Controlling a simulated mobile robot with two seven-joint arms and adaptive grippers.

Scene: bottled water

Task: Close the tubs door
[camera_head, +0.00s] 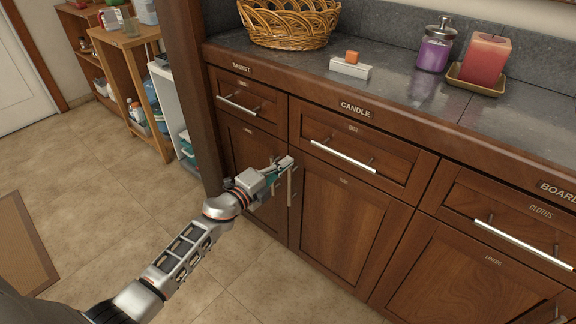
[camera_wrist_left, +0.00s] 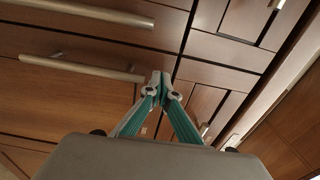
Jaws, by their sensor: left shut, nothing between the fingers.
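My left gripper (camera_head: 287,163) is shut and empty, just in front of the cabinet fronts by the seam between the left door (camera_head: 236,150) and the middle door (camera_head: 340,225). The left door, under the basket drawer, looks close to flush; my gripper hides part of it. A vertical bar handle (camera_head: 291,187) stands by the fingertips; I cannot tell whether they touch it. The door labels are too small to read, so I cannot tell for sure which is the tubs door. In the left wrist view the teal fingers meet at their tips (camera_wrist_left: 161,80). My right gripper is not in view.
The candle drawer (camera_head: 330,135) and its long handle (camera_head: 343,155) are above and right of my gripper. A wicker basket (camera_head: 288,22), purple jar (camera_head: 436,50) and red candle (camera_head: 486,60) stand on the counter. A dark post (camera_head: 185,95) is left. The tiled floor (camera_head: 100,180) is mostly clear.

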